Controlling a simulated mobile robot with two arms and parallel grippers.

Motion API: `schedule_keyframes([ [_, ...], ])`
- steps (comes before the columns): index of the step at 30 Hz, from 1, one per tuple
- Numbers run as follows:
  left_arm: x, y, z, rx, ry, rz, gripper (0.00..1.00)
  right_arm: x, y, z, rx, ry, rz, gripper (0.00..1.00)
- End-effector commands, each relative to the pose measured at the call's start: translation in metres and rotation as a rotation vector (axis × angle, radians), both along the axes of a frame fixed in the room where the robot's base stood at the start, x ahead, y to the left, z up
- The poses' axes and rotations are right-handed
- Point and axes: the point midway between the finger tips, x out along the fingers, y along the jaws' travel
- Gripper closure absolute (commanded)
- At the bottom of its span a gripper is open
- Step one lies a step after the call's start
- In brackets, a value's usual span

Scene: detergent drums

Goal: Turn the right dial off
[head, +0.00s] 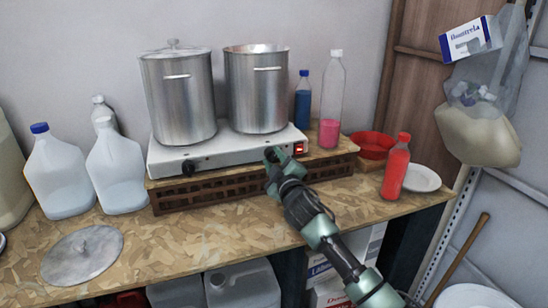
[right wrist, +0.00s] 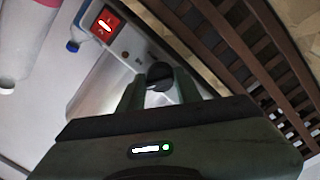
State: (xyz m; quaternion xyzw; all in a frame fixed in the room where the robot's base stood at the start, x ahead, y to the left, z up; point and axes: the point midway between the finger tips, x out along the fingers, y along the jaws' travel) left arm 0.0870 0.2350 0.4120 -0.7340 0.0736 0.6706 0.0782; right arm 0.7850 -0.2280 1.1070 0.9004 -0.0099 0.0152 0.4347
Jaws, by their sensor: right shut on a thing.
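A white double hot plate (head: 225,153) stands on a brown slatted crate (head: 215,192) on the bench. Its left dial (head: 188,165) is black and free. My right gripper (head: 273,156) reaches up to the right dial at the hot plate's front right. In the right wrist view, its two fingers (right wrist: 159,88) are shut on the dark right dial (right wrist: 158,73), one on each side. The fingers hide part of the dial, and I cannot tell its mark or angle. A red switch (head: 300,148) glows right of the dial; it also shows in the right wrist view (right wrist: 106,25). My left gripper is out of view.
Two steel pots stand on the plate, the left one (head: 178,95) lidded, the right one (head: 256,90) with no lid seen. Bottles (head: 330,105) stand behind right. A red bottle (head: 396,168), a red bowl (head: 370,143) and white jugs (head: 60,177) flank it.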

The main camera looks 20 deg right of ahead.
Motion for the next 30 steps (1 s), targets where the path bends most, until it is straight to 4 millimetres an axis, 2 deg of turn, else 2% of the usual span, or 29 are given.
schedule_keyframes([
  [6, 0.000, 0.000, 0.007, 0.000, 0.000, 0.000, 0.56, 0.000, 0.000, -0.001, -0.194, -0.004, 0.002, 1.00],
  [15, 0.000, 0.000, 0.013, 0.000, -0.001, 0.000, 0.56, 0.000, 0.000, -0.002, -0.388, -0.009, 0.002, 1.00],
  [30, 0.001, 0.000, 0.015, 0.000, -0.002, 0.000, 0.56, 0.000, 0.001, -0.003, -0.491, -0.013, 0.003, 1.00],
])
